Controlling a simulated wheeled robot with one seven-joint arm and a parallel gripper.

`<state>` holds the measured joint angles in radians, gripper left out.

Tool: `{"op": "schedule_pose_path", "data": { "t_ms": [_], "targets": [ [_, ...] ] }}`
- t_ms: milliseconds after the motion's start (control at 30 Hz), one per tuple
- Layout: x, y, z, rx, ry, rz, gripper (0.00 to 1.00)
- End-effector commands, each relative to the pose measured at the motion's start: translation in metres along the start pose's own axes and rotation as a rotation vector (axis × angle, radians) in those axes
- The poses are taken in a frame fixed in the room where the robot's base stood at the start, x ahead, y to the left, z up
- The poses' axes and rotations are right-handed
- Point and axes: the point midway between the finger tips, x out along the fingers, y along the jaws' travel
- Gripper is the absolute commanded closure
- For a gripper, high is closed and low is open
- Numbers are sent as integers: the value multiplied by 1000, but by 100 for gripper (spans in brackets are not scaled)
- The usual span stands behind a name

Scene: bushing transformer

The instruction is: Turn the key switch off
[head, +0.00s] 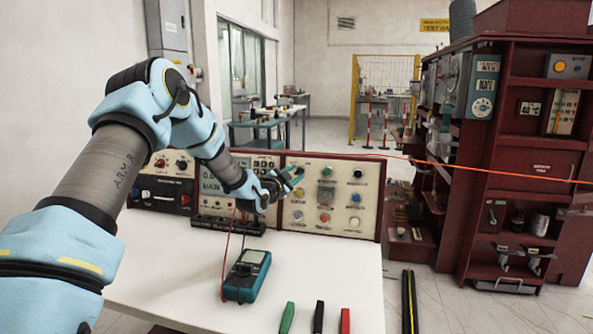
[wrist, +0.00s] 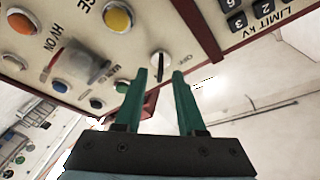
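The key switch (wrist: 158,65) shows in the wrist view as a pale round face with a dark slot or key on the control panel (head: 330,232). My gripper (wrist: 159,75) is open, with its two green fingers apart. The switch shows between and just past the fingertips; I cannot tell whether they touch it. In the head view my gripper (head: 296,178) is at the upper left of the panel and seems to hide the switch there. Nothing is held.
A multimeter (head: 247,275) with leads stands on the white table (head: 180,270). Green, black and red handles lie at the front. A dark red cabinet (head: 545,160) stands at right.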

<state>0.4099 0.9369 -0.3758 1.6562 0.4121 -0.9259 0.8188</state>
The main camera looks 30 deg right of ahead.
Motion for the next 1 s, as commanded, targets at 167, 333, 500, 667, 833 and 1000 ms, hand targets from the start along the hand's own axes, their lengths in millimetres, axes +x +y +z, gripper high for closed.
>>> {"op": "schedule_pose_path", "data": {
  "t_ms": [167,333,500,667,833,1000],
  "targets": [
    [15,0,0,0,0,0,61],
    [18,0,0,0,0,0,61],
    [18,0,0,0,-1,0,61],
    [18,0,0,0,-1,0,79],
    [18,0,0,-1,-1,0,98],
    [18,0,0,-1,-1,0,100]
  ]
}}
